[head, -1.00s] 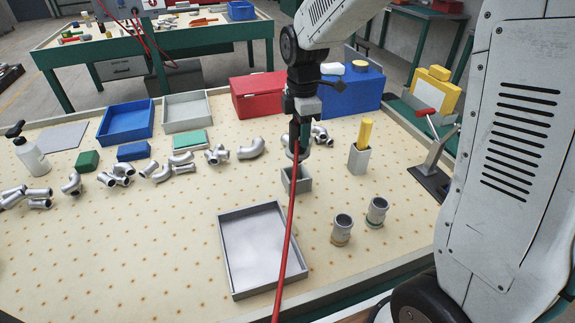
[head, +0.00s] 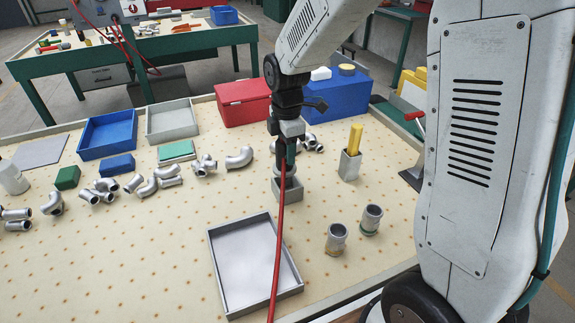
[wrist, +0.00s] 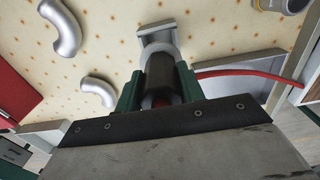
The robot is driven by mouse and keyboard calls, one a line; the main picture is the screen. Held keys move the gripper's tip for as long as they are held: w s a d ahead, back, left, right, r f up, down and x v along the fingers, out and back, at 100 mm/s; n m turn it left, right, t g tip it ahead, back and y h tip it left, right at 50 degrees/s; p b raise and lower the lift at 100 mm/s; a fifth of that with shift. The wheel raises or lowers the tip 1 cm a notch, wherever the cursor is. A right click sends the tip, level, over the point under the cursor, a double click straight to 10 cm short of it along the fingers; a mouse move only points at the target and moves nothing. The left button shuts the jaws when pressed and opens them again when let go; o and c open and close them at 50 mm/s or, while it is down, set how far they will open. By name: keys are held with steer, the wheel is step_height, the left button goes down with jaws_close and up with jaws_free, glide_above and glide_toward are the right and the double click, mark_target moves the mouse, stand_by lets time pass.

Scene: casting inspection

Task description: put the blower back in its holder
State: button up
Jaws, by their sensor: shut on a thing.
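My gripper (head: 289,152) points down over the front middle of the table and is shut on the blower (wrist: 162,85). In the wrist view the blower is a dark round body with a grey ring between the green fingers. The red hose (head: 279,240) runs from it toward me. The holder (head: 287,194), a small grey open box, stands directly under the gripper; part of its rim shows beyond the blower in the wrist view (wrist: 157,29). The blower's lower end is at the holder's mouth. How far it is inside is hidden.
A shallow grey tray (head: 216,270) lies in front, left of the holder. Two metal cups (head: 370,219) stand to the right. A grey box with a yellow block (head: 355,139) is behind right. Several pipe fittings (head: 240,158) lie behind left.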

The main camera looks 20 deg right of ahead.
steer(key=shift+f, duration=2.45)
steer(key=o, duration=1)
